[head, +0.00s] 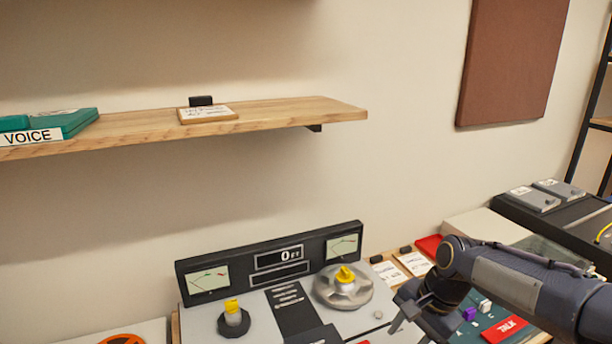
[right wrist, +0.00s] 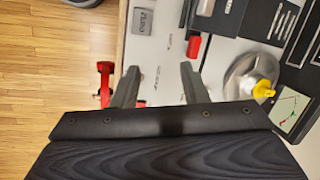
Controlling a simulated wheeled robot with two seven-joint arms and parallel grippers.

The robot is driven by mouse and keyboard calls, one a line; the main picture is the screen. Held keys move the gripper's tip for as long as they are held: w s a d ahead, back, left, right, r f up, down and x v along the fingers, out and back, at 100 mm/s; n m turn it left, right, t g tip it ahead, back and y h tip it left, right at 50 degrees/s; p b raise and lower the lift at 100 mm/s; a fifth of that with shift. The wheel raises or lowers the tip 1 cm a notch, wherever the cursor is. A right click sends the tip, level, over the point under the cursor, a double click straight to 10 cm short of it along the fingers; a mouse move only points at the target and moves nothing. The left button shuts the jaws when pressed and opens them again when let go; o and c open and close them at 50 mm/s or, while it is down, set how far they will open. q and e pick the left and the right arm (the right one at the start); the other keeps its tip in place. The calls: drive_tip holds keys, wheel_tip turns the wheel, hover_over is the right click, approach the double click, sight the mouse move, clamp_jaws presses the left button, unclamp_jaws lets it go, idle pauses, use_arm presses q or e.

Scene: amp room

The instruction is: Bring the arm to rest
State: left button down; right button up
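My right arm (head: 515,280) comes in from the right in the head view and bends down over the right side of the console. My right gripper (head: 398,326) is low in that view, partly cut off by the bottom edge. In the right wrist view its two fingers (right wrist: 160,84) stand apart with nothing between them, above the pale console surface. My left gripper is not in view.
A console (head: 275,318) with two meters, a silver dial (head: 343,288) and a yellow-topped knob (head: 233,319) stands below. A wooden shelf (head: 270,114) juts from the wall. A green panel with a red TALK label (head: 504,329) lies under my arm.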

drive_tip(key=s+n+t, duration=0.4)
drive_tip(key=s+n, duration=0.4)
drive_tip(key=s, duration=1.3)
drive_tip(key=shift+d+r+y, duration=0.2)
drive_tip(key=shift+d+y, duration=0.2)
